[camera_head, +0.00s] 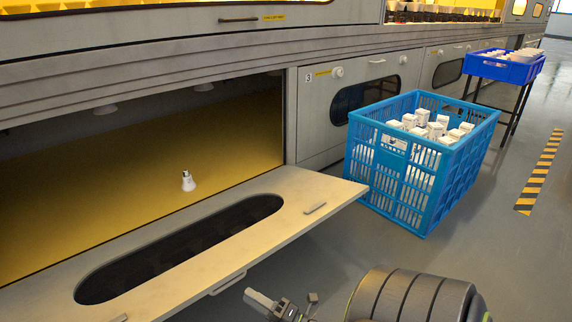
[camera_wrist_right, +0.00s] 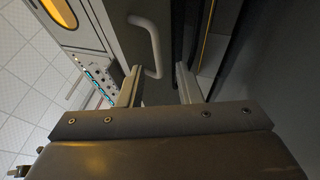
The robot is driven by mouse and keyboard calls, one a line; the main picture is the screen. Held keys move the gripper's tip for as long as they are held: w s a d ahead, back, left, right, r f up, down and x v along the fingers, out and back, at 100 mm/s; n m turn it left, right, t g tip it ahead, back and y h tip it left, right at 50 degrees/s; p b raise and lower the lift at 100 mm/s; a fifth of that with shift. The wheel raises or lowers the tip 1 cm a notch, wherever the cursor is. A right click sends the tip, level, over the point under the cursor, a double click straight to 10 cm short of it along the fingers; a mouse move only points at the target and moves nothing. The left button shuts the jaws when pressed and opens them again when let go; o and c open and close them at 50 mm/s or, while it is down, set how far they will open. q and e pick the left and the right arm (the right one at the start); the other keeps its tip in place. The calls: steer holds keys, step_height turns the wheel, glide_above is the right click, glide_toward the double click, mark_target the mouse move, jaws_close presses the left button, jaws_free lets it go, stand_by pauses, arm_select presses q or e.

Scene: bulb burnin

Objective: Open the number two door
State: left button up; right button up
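A cabinet door (camera_head: 310,190) with a dark oval window is folded down and lies about level in front of an open compartment (camera_head: 120,180); no number shows on it. A handle (camera_head: 228,283) sits at its front edge. A white bulb (camera_head: 188,181) is in the opening. My right gripper (camera_head: 284,300) is at the bottom, in front of the door and right of the handle, with fingers apart and empty. In the right wrist view a curved handle (camera_wrist_right: 153,40) is just beyond and between the open fingertips (camera_wrist_right: 160,84); contact cannot be told. My left gripper is out of view.
The door marked 3 (camera_head: 315,130) is shut on the right. A blue crate (camera_head: 400,190) of white boxes stands on the floor beside the lowered door. A darker blue bin (camera_head: 500,68) is on a stand behind. Floor is free right of the crate.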

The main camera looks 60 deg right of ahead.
steer(key=p+v, duration=0.2)
steer(key=v, duration=0.8)
steer(key=shift+s, duration=0.35)
steer(key=shift+w, duration=0.1)
